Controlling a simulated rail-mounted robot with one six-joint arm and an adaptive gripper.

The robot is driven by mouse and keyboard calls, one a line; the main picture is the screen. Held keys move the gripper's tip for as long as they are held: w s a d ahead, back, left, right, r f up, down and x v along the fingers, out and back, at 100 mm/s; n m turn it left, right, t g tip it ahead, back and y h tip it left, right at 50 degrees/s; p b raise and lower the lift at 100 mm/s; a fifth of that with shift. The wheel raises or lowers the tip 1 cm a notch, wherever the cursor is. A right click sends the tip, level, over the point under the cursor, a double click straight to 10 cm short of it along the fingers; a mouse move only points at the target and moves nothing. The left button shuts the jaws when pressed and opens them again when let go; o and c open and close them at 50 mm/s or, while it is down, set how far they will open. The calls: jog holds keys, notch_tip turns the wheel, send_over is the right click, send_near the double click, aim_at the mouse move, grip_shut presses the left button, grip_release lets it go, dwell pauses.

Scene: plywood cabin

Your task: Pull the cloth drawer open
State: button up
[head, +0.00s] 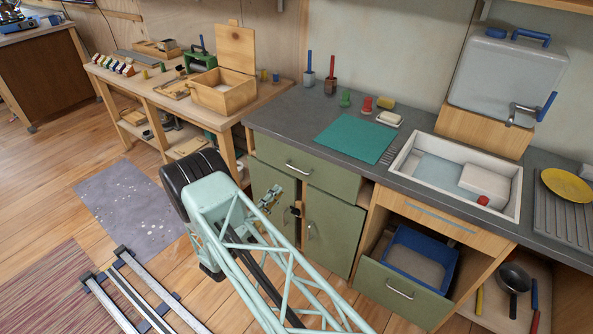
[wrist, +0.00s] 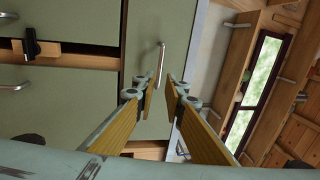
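A green drawer front (head: 315,174) with a silver bar handle (head: 298,168) sits under the left part of the grey counter, above two green doors. It looks closed flush; I cannot see what it holds. My gripper (head: 273,194) is in front of the cabinet, left of and below this handle in the head view. In the wrist view my gripper (wrist: 163,84) is open, its two yellow-faced fingers apart and empty. The upright-looking handle (wrist: 161,62) shows just beyond the fingertips, lined up with the gap, on the green front (wrist: 143,40). Contact cannot be seen.
A black latch (wrist: 32,44) joins the green doors. A lower green drawer (head: 400,293) at right is pulled out with a blue bin (head: 443,276) in it. A teal mat (head: 355,137) and sink (head: 408,160) are on the counter. A wooden workbench (head: 207,115) stands left.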

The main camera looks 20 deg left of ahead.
aim_at(296, 169)
jog(key=shift+w, duration=0.15)
jog(key=shift+b+x, duration=1.2)
jog(key=shift+x, duration=5.6)
jog(key=shift+d, duration=0.1)
jog(key=shift+c, duration=0.5)
grip_shut()
